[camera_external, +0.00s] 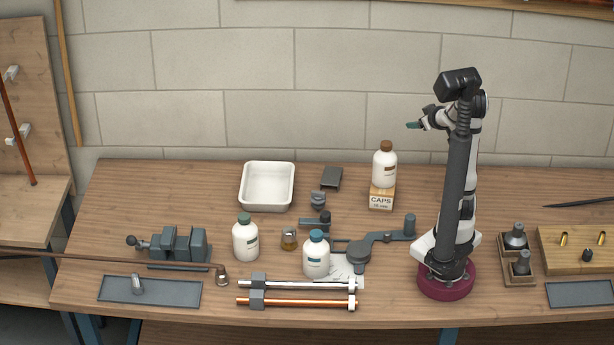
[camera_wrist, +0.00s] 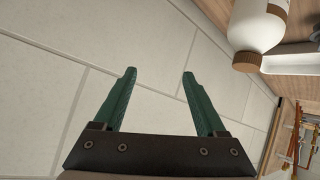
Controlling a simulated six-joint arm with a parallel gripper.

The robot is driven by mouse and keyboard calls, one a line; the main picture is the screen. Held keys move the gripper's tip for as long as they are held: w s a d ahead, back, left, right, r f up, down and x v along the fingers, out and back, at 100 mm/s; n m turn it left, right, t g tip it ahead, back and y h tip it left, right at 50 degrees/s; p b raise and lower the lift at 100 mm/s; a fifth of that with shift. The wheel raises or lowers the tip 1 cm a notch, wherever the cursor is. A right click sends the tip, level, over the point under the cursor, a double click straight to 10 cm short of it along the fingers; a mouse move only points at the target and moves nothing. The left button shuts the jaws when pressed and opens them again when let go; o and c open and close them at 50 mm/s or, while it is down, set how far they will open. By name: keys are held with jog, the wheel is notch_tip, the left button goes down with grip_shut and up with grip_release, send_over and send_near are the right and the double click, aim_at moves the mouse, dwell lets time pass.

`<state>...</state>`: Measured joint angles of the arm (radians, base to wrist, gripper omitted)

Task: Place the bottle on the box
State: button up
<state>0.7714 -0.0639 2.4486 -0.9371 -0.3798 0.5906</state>
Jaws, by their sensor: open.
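A white bottle with a brown cap (camera_external: 385,168) stands upright on a small wooden box marked CAPS (camera_external: 381,198) towards the back of the bench. A white bottle with a green cap (camera_external: 245,240) and a white bottle with a blue cap (camera_external: 316,257) stand on the bench further forward. My gripper (camera_external: 411,125) is raised above and to the right of the brown-capped bottle, touching nothing. In the wrist view my gripper (camera_wrist: 159,75) has its green fingers apart with only wall between them. The brown-capped bottle (camera_wrist: 258,22) shows at the upper right there.
A white tray (camera_external: 267,209) stands at the back left of the box. Bare bench lies left of the tray.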

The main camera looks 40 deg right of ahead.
jog(key=s+a+f+m+g+y, duration=0.1)
jog(key=s+a+g, duration=0.4)
jog(key=s+a, duration=0.5)
jog(key=s+a+f+m+g+y, duration=0.2)
jog(key=s+a+g+y, duration=0.3)
jog(key=s+a, duration=0.5)
jog(key=a+m, duration=0.1)
jog(key=a, duration=0.5)
jog(key=shift+a, duration=0.4)
